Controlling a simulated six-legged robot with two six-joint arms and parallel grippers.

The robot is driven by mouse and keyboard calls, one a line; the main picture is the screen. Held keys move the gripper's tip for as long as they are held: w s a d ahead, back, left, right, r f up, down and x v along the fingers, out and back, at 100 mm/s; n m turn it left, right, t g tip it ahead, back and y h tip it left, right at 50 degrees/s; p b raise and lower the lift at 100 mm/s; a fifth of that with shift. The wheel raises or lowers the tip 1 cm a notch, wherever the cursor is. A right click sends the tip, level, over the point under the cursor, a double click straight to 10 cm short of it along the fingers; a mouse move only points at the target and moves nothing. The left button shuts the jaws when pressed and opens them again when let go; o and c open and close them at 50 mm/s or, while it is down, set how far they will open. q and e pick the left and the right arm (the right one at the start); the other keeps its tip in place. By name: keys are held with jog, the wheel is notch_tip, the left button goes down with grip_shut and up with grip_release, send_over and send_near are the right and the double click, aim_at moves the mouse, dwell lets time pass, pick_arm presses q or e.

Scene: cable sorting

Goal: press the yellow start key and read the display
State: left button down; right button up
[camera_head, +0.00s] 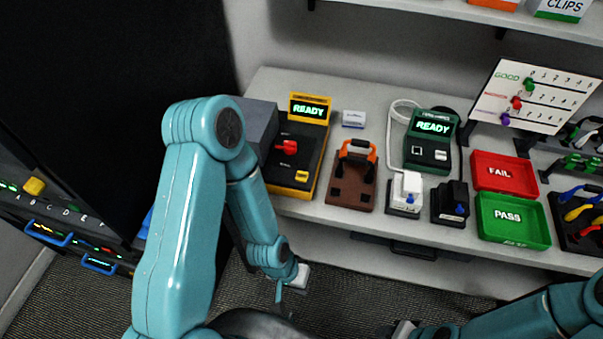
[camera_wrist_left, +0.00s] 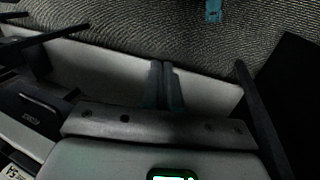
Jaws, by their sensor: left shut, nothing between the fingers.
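The yellow start key (camera_head: 302,176) sits on the front right of a black and yellow unit (camera_head: 315,150), near a red lever (camera_head: 286,147). The unit's display (camera_head: 309,109) stands at its back and reads READY in green. My left gripper (camera_head: 280,292) hangs low in front of the table edge, below and apart from the key. In the left wrist view its two fingers (camera_wrist_left: 165,85) are together and empty, with floor beyond them. My right gripper (camera_head: 403,330) is at the bottom edge of the head view, mostly cut off, so its fingers do not show clearly.
A green unit (camera_head: 428,150), also showing READY, stands right of a brown block with an orange clamp (camera_head: 352,180). Red FAIL (camera_head: 502,171) and green PASS (camera_head: 512,219) trays lie further right. A dark rack (camera_head: 60,215) stands left. The floor before the table is clear.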

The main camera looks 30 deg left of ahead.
pick_arm(q)
jog(key=w+a+r+t+p, duration=0.2)
jog(key=w+a+r, duration=0.5)
jog(key=w+r, duration=0.3)
notch_tip(320, 180, up, 18)
jog(key=t+h+p, duration=0.1)
jog(key=t, duration=0.4)
send_over(298, 176)
jog(key=shift+r, duration=0.15)
jog(key=shift+s, duration=0.1)
notch_tip(298, 176, down, 8)
jog(key=b, duration=0.6)
jog(key=shift+f+b, duration=0.45)
jog(key=shift+b, duration=0.2)
jog(key=shift+f+b, duration=0.4)
jog(key=shift+b, duration=0.3)
